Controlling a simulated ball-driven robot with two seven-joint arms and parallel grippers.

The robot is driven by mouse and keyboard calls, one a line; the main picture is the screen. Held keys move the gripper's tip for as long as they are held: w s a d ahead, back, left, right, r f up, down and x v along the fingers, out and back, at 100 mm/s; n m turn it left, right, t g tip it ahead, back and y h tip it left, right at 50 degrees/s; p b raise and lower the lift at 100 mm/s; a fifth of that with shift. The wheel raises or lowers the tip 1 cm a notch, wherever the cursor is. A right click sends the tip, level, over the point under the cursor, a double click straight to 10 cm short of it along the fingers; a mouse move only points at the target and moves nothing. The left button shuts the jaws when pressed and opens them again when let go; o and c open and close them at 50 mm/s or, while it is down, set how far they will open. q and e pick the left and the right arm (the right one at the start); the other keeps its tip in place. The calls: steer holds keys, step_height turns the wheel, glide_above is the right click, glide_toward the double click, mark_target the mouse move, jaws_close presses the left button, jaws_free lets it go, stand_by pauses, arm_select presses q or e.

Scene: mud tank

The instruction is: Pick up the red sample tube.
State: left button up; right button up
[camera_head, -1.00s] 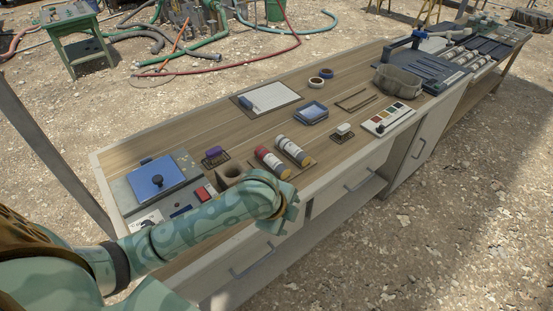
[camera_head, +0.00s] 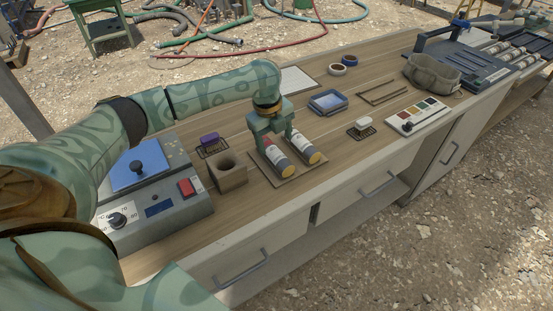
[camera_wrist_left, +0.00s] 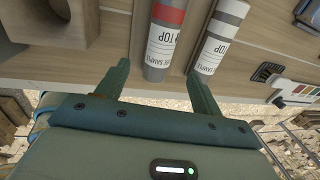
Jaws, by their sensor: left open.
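The red sample tube (camera_head: 275,156) lies on a flat brown board (camera_head: 289,181) on the workbench; its red band and white label show in the left wrist view (camera_wrist_left: 163,45). A similar tube with grey bands (camera_head: 304,148) lies beside it to the right, also in the left wrist view (camera_wrist_left: 221,35). My left gripper (camera_head: 275,140) is open over the tubes, pointing down, and partly hides their far ends. In the left wrist view its fingers (camera_wrist_left: 157,72) stand on either side of the red tube. Contact cannot be told. My right gripper is out of view.
A brown block with a hole (camera_head: 229,172) stands just left of the tubes, with a purple-topped item (camera_head: 210,142) behind it. A grey device with a blue lid (camera_head: 137,165) is further left. A blue tray (camera_head: 328,102) and a white block (camera_head: 361,126) lie to the right.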

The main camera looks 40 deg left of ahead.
mark_target(276, 154)
arm_select(q)
steer(key=f, duration=0.2)
steer(key=shift+w+f+b, duration=0.2)
steer(key=shift+f+b, duration=0.15)
steer(key=f+b, duration=0.2)
steer(key=f, duration=0.1)
steer(key=w+f+b, duration=0.1)
steer(key=f, duration=0.1)
steer(key=shift+a+f, duration=0.1)
steer(key=shift+s+r, duration=0.1)
steer(key=shift+r, duration=0.1)
steer(key=c, duration=1.4)
